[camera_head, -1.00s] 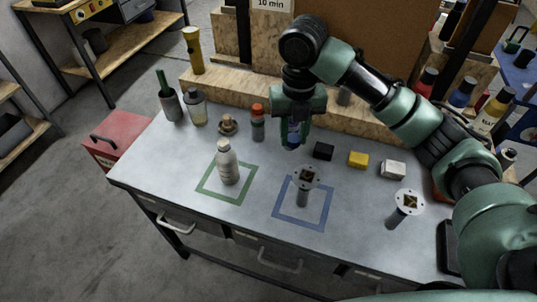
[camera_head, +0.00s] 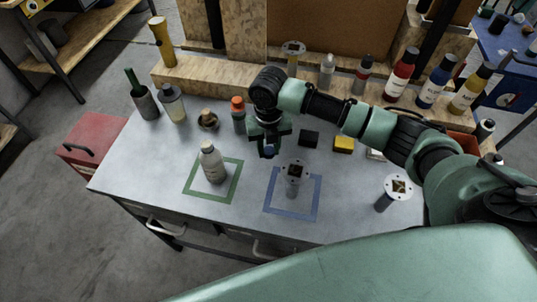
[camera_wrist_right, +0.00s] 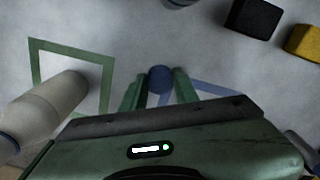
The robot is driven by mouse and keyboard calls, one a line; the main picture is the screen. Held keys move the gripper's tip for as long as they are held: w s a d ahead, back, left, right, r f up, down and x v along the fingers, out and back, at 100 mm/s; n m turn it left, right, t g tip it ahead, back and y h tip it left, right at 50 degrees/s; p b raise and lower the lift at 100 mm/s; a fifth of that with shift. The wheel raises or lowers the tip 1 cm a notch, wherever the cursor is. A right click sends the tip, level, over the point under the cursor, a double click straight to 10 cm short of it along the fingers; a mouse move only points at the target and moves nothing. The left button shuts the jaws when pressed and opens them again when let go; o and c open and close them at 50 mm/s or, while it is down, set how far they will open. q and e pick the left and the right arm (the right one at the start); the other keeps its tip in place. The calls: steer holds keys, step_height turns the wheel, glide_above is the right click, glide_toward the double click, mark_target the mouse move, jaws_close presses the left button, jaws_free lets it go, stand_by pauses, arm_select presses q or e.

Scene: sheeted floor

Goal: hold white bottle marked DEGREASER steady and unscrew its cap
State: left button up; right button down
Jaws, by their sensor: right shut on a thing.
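The white bottle (camera_head: 213,165) stands upright inside the green square outline on the table. I cannot read its label. In the right wrist view the bottle (camera_wrist_right: 45,105) is at left, with a bluish ring at its neck. My right gripper (camera_head: 268,152) is to the right of the bottle and apart from it, pointing down above the table. In the right wrist view its green fingers (camera_wrist_right: 160,88) are shut on a small round blue thing (camera_wrist_right: 160,78) that looks like a cap. My left gripper is not in view.
Another such post (camera_head: 398,187) stands farther right. Black (camera_head: 309,138) and yellow (camera_head: 344,144) blocks and several bottles are behind.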

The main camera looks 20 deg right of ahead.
mark_target(269, 151)
step_height(269, 151, down, 4)
steer(key=shift+s+r+p, duration=0.1)
steer(key=shift+s+p, duration=0.05)
steer(key=shift+p, duration=0.2)
steer(key=shift+f, duration=0.5)
steer(key=shift+f, duration=0.1)
